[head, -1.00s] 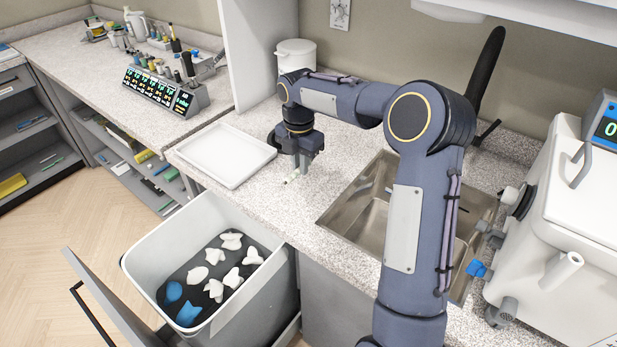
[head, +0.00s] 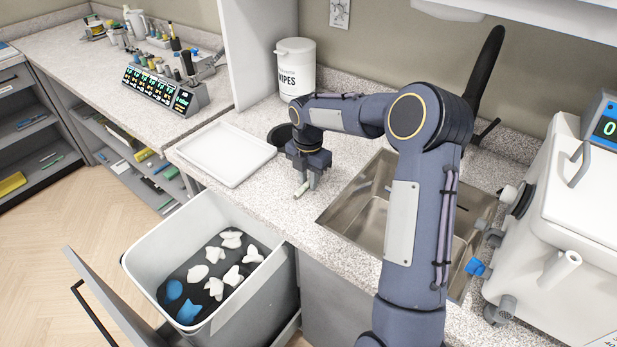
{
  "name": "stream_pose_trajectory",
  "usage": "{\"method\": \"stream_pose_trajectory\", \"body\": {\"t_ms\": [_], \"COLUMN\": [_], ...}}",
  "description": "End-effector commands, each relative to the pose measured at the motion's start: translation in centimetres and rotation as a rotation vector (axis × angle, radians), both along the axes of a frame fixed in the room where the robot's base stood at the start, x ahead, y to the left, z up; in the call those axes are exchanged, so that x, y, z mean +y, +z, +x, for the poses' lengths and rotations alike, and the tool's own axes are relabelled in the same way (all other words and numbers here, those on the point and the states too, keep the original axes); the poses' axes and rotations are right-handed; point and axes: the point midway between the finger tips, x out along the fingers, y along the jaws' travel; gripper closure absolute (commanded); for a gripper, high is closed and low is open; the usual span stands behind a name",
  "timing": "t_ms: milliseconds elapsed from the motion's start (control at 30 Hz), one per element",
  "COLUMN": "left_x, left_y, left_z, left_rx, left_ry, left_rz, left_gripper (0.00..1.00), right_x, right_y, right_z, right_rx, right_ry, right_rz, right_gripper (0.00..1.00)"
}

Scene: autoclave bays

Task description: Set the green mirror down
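My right gripper (head: 309,181) points down just above the counter, between the white tray and the sink. It is shut on a small pale green piece (head: 300,191), which looks like the end of the green mirror. The rest of the mirror is hidden by the fingers, and I cannot tell whether its tip touches the counter. My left gripper is not in view.
An empty white tray (head: 226,139) lies left of the gripper, and a steel sink (head: 345,206) lies right. A dark round container (head: 279,136) and a wipes tub (head: 296,77) stand behind. An open bin (head: 149,257) with crumpled waste is below.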

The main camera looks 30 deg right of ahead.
Motion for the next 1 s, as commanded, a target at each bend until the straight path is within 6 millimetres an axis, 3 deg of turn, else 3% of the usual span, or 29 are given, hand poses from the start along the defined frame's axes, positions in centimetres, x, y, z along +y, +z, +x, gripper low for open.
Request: {"method": "stream_pose_trajectory", "body": {"t_ms": [100,467,1000], "left_x": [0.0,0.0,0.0], "left_y": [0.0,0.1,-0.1], "left_z": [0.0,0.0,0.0], "left_rx": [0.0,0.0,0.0], "left_ry": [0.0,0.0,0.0], "left_rz": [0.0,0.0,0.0], "left_gripper": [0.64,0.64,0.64], "right_x": [0.0,0.0,0.1], "right_y": [0.0,0.6,10.7], "right_z": [0.0,0.0,0.1], "right_rx": [0.001,-0.001,-0.002], "right_ry": [0.0,-0.001,0.0], "right_rz": [0.0,-0.001,0.001], "right_gripper": [0.65,0.65,0.65]}}
